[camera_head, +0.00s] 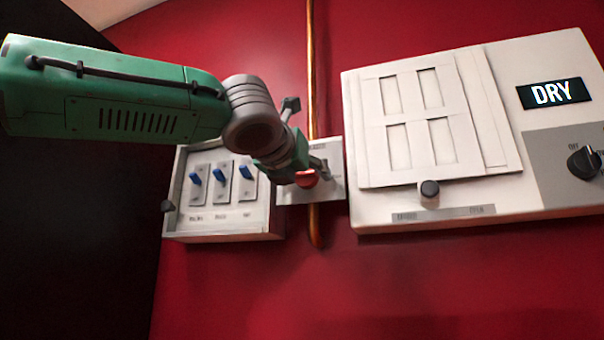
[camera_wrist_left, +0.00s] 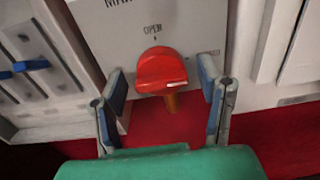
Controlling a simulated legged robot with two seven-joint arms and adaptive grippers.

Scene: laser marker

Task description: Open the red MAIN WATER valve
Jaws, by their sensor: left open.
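The red valve handle (camera_head: 307,179) is on a pale plate (camera_head: 333,178) on the red wall, in front of a copper pipe (camera_head: 311,80). In the left wrist view the red handle (camera_wrist_left: 161,72) sits below the word OPEN and a small mark, on a plate whose upper lettering is cut off. My left gripper (camera_head: 306,168) is at the valve and hides part of it. In the left wrist view its fingers (camera_wrist_left: 165,92) are open, one on each side of the handle, with visible gaps. My right gripper is out of view.
A switch box (camera_head: 230,228) with blue switches (camera_head: 220,172) is left of the valve. A large white panel (camera_head: 360,215) is at the right, with a knob (camera_head: 430,189), a DRY display (camera_head: 550,93) and a black dial (camera_head: 582,162). The wall below is clear.

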